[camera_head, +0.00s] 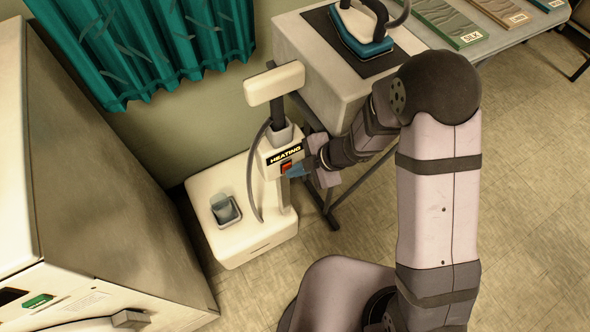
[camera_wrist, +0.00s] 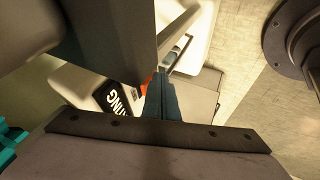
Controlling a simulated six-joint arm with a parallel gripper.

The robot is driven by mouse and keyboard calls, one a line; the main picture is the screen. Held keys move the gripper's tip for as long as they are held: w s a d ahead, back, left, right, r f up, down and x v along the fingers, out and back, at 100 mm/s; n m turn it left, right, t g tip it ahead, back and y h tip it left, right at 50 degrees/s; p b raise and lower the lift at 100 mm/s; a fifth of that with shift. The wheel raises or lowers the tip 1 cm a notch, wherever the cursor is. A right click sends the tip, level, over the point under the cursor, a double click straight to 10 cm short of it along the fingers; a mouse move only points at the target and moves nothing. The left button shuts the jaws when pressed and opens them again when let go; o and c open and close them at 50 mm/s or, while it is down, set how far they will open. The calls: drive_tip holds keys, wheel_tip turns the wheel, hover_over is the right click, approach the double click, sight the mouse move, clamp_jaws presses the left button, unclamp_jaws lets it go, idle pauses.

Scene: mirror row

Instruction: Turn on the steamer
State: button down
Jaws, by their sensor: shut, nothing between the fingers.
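The steamer (camera_head: 243,242) is a cream floor unit with an upright post, a steam head (camera_head: 274,84) on top and a dark hose. Its control box carries a black label reading "HEATING" (camera_head: 285,155) and a small red-orange switch (camera_head: 287,167). My gripper (camera_head: 294,172) is shut and empty, its blue fingertips at the switch's lower right edge. In the wrist view the shut fingers (camera_wrist: 162,82) point at the red-orange switch (camera_wrist: 147,84), which is partly hidden. The label (camera_wrist: 118,98) shows beside them. I cannot tell whether the fingertips touch the switch.
A clear water cup (camera_head: 222,207) sits in the steamer's base. An iron (camera_head: 361,32) stands on a dark mat on the ironing table behind, with fabric sample boards (camera_head: 440,20) alongside. A white appliance (camera_head: 95,190) stands at left. Teal curtain (camera_head: 150,45) hangs behind. Floor at right is open.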

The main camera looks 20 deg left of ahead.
drive_tip(key=shift+r+p, duration=0.8)
drive_tip(key=shift+p, duration=0.1)
drive_tip(key=s+d+r+p, duration=0.3)
drive_tip(key=d+r, duration=0.5)
drive_tip(key=shift+s+d+r, duration=0.25)
drive_tip(key=shift+d+r, duration=0.05)
idle(0.5)
